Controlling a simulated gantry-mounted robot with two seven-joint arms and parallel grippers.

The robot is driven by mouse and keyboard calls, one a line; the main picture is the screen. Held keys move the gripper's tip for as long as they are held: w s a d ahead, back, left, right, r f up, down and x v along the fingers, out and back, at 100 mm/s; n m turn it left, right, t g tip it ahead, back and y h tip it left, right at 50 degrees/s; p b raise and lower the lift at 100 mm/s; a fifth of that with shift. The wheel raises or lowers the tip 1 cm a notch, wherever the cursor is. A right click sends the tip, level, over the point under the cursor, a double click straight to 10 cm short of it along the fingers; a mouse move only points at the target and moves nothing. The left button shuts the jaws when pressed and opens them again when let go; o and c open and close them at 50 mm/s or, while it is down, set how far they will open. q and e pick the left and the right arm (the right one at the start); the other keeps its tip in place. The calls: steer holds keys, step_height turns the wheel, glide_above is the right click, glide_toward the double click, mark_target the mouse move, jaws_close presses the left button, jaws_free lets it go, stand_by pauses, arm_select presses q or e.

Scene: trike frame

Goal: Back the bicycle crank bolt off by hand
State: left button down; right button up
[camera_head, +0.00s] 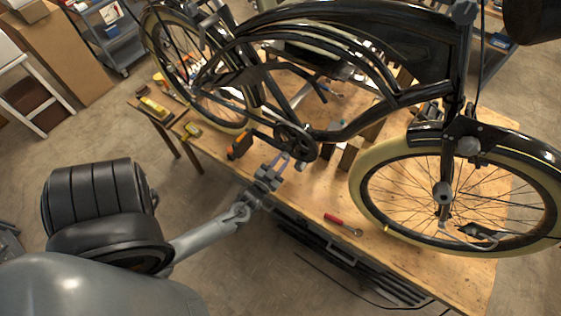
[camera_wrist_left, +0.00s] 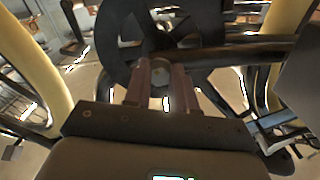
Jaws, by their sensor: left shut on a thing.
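The black bicycle's crank (camera_head: 292,137) sits low on the frame, above the workbench. My left gripper (camera_head: 285,160) reaches up to it from the front edge of the bench. In the left wrist view, the two reddish fingers of my left gripper (camera_wrist_left: 162,85) point at the middle of the dark chainring (camera_wrist_left: 122,38). The round crank bolt (camera_wrist_left: 160,68) shows between the fingertips, and the gripper is shut on it. The bolt is too small to make out in the head view. My right gripper is not in view.
The wooden workbench (camera_head: 310,205) carries a red-handled wrench (camera_head: 342,223), an orange-black tool (camera_head: 239,146) and a yellow tool (camera_head: 192,130). The cream-tyred front wheel (camera_head: 375,180) stands to the right. A blue-grey cart (camera_head: 110,42) stands at the back left.

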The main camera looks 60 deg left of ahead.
arm_select(q)
steer(key=shift+d+f+n, duration=0.1)
steer(key=shift+n, duration=3.7)
steer(key=c, duration=0.9)
jaws_free()
steer(key=shift+w, duration=0.1)
